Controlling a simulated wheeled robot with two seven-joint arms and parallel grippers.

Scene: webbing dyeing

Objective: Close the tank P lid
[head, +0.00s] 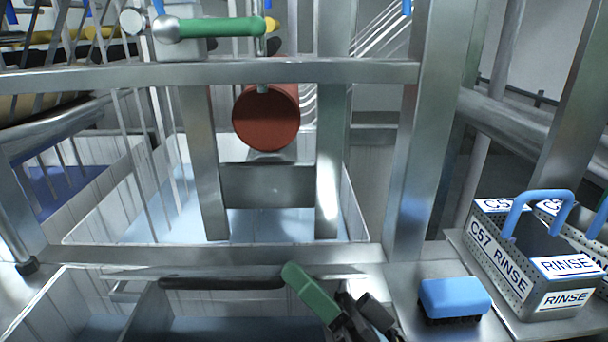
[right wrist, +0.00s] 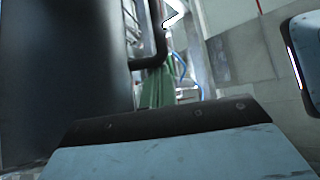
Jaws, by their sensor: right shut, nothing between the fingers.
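In the head view, the green fingers of my right gripper (head: 300,282) are together and empty, at the bottom centre over the front tanks. The fingertips are close to the right end of a long dark bar (head: 220,283); I cannot tell whether they touch it. Below the bar an open compartment (head: 210,326) shows pale blue inside. No P label is readable, and I cannot tell which part is the tank P lid. The right wrist view shows the green fingers (right wrist: 158,90) partly hidden by a pale blue panel. My left gripper is not in view.
A steel frame crosses in front, with a crossbar (head: 225,256) behind the gripper and a post (head: 412,150) to its right. A blue brush (head: 453,297) and a labelled RINSE basket (head: 505,255) stand on the right-hand ledge. A red-brown roller (head: 266,120) is behind.

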